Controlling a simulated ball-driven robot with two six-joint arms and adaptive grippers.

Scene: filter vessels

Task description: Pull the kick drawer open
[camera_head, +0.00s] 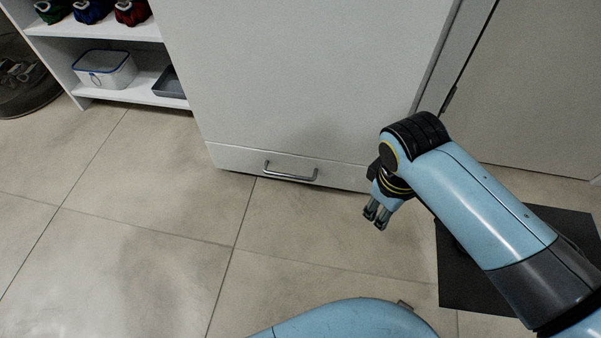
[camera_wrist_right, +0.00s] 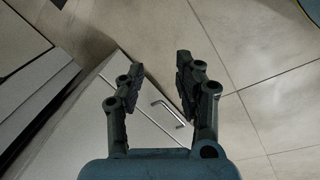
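The kick drawer (camera_head: 225,157) is a low white front at the foot of a tall white cabinet, and it looks shut. Its metal bar handle (camera_head: 291,172) sits near the middle of the front. My right gripper (camera_head: 374,222) is to the right of the handle, apart from it, with its fingers pointing down. In the right wrist view the handle (camera_wrist_right: 167,113) shows between and beyond the two open fingers, and nothing is held. My left gripper is not in view.
A white shelf unit (camera_head: 107,31) on the left holds colored bundles, a white box (camera_head: 104,69) and a grey tray (camera_head: 170,82). A dark mat (camera_head: 465,285) lies on the right. The tiled floor before the drawer is clear.

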